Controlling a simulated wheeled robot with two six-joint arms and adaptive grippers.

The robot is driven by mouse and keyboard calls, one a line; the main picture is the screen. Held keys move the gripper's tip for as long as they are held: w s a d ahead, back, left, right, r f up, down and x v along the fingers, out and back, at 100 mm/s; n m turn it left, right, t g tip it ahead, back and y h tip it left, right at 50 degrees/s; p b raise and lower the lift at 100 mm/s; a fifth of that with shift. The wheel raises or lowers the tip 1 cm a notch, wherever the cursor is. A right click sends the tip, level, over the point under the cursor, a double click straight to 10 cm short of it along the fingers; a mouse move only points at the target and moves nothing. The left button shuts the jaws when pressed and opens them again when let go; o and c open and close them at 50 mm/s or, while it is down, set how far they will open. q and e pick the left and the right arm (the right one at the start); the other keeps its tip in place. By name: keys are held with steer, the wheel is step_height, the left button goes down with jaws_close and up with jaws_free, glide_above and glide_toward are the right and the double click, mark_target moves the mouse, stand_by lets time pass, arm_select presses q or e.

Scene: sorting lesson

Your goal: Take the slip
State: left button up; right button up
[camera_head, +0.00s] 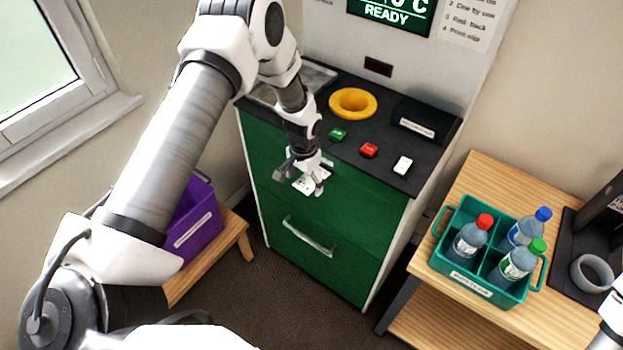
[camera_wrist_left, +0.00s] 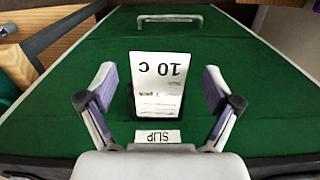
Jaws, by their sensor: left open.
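The white slip (camera_wrist_left: 161,80), printed "10 C" upside down in the left wrist view, sticks out of a dark slot in the green cabinet front. A label reading "SLIP" (camera_wrist_left: 158,136) sits by the slot. My left gripper (camera_wrist_left: 158,76) is open, with one finger on each side of the slip and a gap on both sides. In the head view my left gripper (camera_head: 307,187) is at the upper front of the green machine, partly covering the slip.
A drawer handle (camera_head: 309,238) is below the gripper. A teal crate with bottles (camera_head: 462,281) stands on the right table, a purple bin (camera_head: 196,222) at left.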

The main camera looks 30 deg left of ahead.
arm_select(q)
steer(key=c, duration=0.8)
steer(key=shift+o, duration=0.2)
steer(key=shift+r, duration=0.1)
